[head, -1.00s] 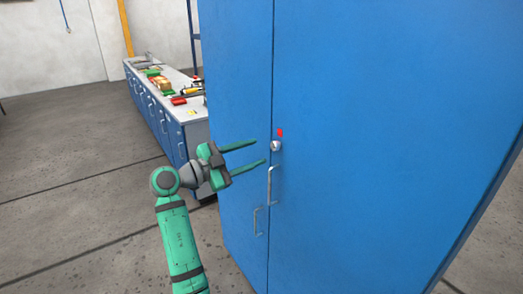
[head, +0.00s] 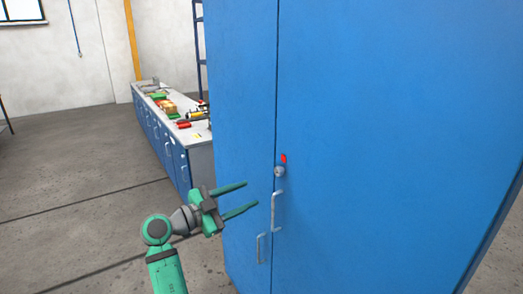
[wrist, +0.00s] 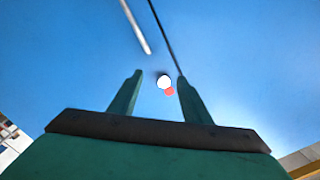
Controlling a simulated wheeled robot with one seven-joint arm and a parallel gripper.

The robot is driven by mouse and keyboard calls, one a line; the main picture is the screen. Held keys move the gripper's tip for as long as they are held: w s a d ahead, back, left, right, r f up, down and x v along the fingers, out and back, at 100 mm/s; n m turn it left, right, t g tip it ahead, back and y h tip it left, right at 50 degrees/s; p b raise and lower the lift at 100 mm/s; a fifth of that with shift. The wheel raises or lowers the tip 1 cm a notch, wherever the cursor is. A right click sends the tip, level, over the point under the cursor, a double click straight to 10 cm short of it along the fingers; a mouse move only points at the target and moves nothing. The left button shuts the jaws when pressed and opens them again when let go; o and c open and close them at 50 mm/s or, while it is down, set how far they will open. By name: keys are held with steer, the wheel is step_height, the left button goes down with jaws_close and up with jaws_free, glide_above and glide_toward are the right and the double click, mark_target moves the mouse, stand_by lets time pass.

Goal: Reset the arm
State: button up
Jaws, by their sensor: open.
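My gripper (head: 251,196) is open, with its two green fingers apart and nothing between them. It is in front of the tall blue cabinet (head: 390,130), left of the door seam. A round silver knob (head: 279,171) with a red mark (head: 284,159) above it sits on the right door, up and right of the fingertips. In the wrist view the fingers (wrist: 158,90) point at the blue door, and the pale knob (wrist: 163,82) and red mark (wrist: 170,91) show between them. A vertical door handle (head: 276,211) is right of the fingertips.
A second handle (head: 261,248) is on the left door. A long workbench (head: 193,139) with blue drawers and several items on top stands behind, at left. The grey floor (head: 70,190) at left is open.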

step_height(320, 180, down, 14)
steer(key=d+n+t+y, duration=0.2)
steer(key=n+y, duration=0.1)
steer(key=n, duration=0.2)
steer(key=s+d+f+n+y, duration=0.2)
steer(key=s+f+n+y, duration=0.2)
steer(key=s+f, duration=0.6)
steer(key=s+d+f+n+y, duration=0.1)
steer(key=s+f+n+y, duration=0.35)
steer(key=f, duration=1.05)
steer(key=s+d+f+n+y, duration=0.1)
steer(key=s+f+n+y, duration=0.2)
steer(key=s, duration=2.1)
steer(key=s+d+r+t, duration=0.1)
steer(key=s+r, duration=0.4)
steer(key=s, duration=0.3)
steer(key=s+d+r+t, duration=0.1)
steer(key=s+r, duration=0.5)
steer(key=s, duration=0.2)
steer(key=shift+d+r+h, duration=0.15)
steer(key=shift+d+h, duration=0.15)
steer(key=shift+h, duration=0.15)
